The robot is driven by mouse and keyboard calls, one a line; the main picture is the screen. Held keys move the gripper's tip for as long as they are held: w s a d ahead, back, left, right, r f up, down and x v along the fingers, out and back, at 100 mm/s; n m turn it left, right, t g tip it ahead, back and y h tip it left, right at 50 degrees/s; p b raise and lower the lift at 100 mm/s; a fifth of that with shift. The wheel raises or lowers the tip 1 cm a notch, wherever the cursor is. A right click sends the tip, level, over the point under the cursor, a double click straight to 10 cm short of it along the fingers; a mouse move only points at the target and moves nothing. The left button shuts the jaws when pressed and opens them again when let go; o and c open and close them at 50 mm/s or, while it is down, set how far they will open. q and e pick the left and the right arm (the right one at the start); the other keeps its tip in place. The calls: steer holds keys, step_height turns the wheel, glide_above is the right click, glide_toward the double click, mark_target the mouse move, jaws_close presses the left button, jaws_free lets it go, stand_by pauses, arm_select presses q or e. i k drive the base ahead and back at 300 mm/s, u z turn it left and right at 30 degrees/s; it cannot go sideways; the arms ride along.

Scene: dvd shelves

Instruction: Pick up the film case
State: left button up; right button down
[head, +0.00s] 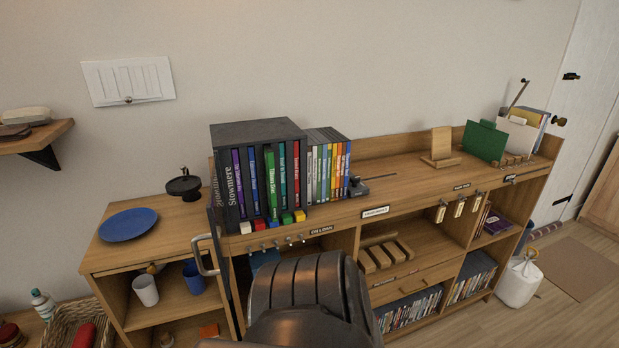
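Several film cases stand upright in a dark open-fronted box (258,131) on the left of the shelf unit's top. Their spines face me: a black one reading "Stowmere" (228,180), then purple (238,178), blue (253,178), green (270,182), teal (282,172) and red (296,170). The green case seems to stick out a little beyond the others. A second row of thinner cases (325,172) stands just to the right. I cannot tell which case is meant.
Small coloured blocks (272,219) line the ledge before the cases. A small black device (358,187) sits to their right. The shelf top (405,177) is mostly clear further right. A blue plate (128,224) lies on the left cabinet. A metal handle (206,256) juts out below.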

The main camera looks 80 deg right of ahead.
mark_target(269, 160)
steer(key=k, duration=1.35)
steer(key=z, duration=2.8)
